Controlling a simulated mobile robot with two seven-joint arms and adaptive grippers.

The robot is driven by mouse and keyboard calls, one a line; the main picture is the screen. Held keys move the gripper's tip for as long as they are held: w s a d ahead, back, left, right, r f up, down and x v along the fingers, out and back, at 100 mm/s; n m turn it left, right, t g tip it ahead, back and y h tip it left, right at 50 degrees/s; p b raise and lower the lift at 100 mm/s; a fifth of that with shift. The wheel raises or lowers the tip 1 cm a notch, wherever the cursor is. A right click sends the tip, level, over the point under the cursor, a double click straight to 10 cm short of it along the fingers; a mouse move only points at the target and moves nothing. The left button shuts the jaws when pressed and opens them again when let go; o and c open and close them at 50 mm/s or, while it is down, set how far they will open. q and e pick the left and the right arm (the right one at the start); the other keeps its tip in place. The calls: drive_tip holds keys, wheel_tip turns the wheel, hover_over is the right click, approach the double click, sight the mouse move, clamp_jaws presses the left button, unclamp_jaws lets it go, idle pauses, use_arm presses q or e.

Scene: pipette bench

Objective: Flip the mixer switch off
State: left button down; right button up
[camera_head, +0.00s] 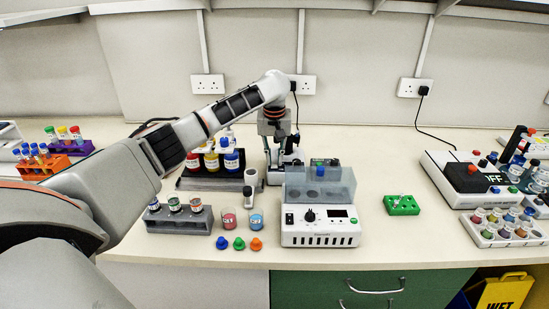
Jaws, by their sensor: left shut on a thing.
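My left gripper (275,157) points down behind the white benchtop unit, at the middle of the bench. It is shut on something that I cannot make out. A small white and dark device (291,155) stands right beside its fingers and is partly hidden by them; it may be the mixer, but no switch on it can be made out. My right gripper is not in view.
A bottle rack (207,184), a grey vial rack (180,222), two small beakers and several coloured caps are left of the unit. A green block (401,206) is to its right. A black-topped device (467,178) and vial trays fill the far right.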

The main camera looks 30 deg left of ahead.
sight(274, 166)
use_arm(q)
drive_tip(key=c, duration=2)
unclamp_jaws()
drive_tip(key=shift+o, duration=0.2)
wheel_tip(274, 166, up, 12)
drive_tip(key=s, duration=0.1)
drive_tip(key=shift+s+d, duration=0.2)
drive_tip(key=shift+d, duration=0.2)
